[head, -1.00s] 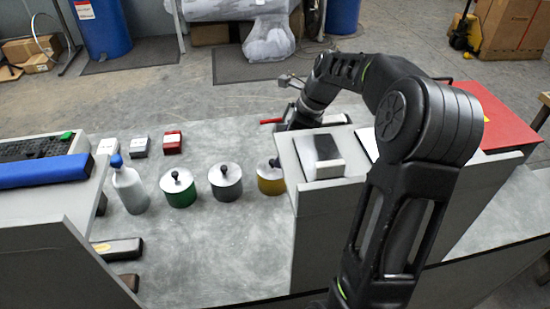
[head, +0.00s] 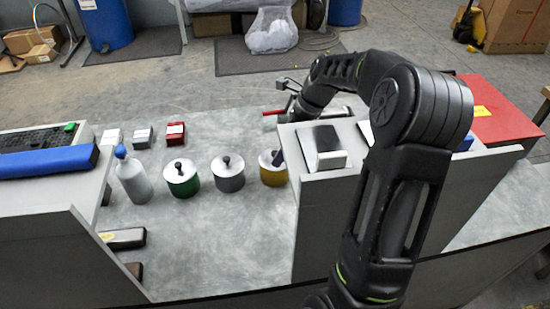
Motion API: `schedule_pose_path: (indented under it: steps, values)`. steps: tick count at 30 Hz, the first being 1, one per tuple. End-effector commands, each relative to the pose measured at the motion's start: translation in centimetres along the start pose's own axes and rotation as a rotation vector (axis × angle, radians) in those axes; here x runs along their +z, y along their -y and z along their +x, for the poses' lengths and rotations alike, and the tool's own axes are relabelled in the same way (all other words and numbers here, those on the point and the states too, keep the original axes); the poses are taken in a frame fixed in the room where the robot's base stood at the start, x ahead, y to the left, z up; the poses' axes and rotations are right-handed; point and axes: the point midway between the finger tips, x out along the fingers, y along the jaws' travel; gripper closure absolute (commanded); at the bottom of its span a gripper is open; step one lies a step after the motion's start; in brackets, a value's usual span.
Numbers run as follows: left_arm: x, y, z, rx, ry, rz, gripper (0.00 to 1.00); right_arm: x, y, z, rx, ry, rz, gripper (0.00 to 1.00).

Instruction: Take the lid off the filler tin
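Three round tins with pale lids and dark knobs stand in a row on the grey bench: a green tin (head: 182,186), a grey tin (head: 229,181) and a yellow tin (head: 271,177). I cannot read which one is the filler tin. All three lids look seated. My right arm reaches over the raised grey unit, its wrist beside and behind the yellow tin. My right gripper's fingers are not clear; the unit and the wrist hide most of that area, so its opening and any contact with the yellow tin's knob cannot be told. My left gripper is out of view.
A blue-capped bottle (head: 131,180) stands left of the tins. Small white, grey and red boxes (head: 175,134) sit behind. The raised grey unit (head: 325,205) blocks the right, and a left unit carries a blue bar (head: 45,162). Bench in front of the tins is clear.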

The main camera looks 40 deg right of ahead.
Motion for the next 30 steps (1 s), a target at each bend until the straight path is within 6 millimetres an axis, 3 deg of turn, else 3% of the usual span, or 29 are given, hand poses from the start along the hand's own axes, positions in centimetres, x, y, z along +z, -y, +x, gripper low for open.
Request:
schedule_pose_path:
  steps: [5,12,30]
  values:
    - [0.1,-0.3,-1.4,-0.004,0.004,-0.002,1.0,0.2,0.1,2.2,0.005,-0.001,0.001,0.0]
    - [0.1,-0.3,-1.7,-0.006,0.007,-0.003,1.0,0.2,0.2,4.7,0.001,0.0,0.0,0.0]
    - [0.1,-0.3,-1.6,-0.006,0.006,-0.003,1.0,0.2,0.2,4.7,0.0,0.0,0.0,0.02]
